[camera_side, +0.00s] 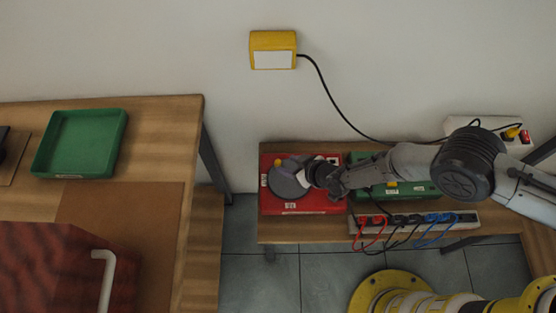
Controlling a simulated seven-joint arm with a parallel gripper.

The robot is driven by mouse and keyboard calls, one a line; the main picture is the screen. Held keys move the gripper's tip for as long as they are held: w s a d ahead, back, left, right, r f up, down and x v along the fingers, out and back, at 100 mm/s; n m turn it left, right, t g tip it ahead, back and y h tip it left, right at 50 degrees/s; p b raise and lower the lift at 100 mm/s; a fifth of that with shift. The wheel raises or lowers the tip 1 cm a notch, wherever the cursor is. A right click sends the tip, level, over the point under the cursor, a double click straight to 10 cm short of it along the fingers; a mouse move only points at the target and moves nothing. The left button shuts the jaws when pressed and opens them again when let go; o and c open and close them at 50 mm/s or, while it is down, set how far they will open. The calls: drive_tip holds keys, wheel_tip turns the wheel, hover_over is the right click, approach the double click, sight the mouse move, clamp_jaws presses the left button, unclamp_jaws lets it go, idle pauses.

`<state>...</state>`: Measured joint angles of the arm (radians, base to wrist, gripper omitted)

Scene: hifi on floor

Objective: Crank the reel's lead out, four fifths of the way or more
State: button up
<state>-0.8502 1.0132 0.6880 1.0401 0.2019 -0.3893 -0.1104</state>
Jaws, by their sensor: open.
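The reel (283,185) looks like a grey disc on a red box (318,207), which lies on a low wooden bench. A small yellow spot (278,163) near the disc's upper left edge may be its crank knob. My gripper (312,178) is open over the right side of the disc and hides part of it. I cannot tell whether its fingers touch anything. The reel's lead cannot be made out clearly.
A green box (422,187) and a socket strip (468,219) with red, black and blue leads lie right of the reel. A black cable hangs from a yellow wall box (273,60) behind. A table with a green tray (52,169) stands left.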

sight(279, 162)
drive_tip(key=shift+x, duration=3.35)
clamp_jaws()
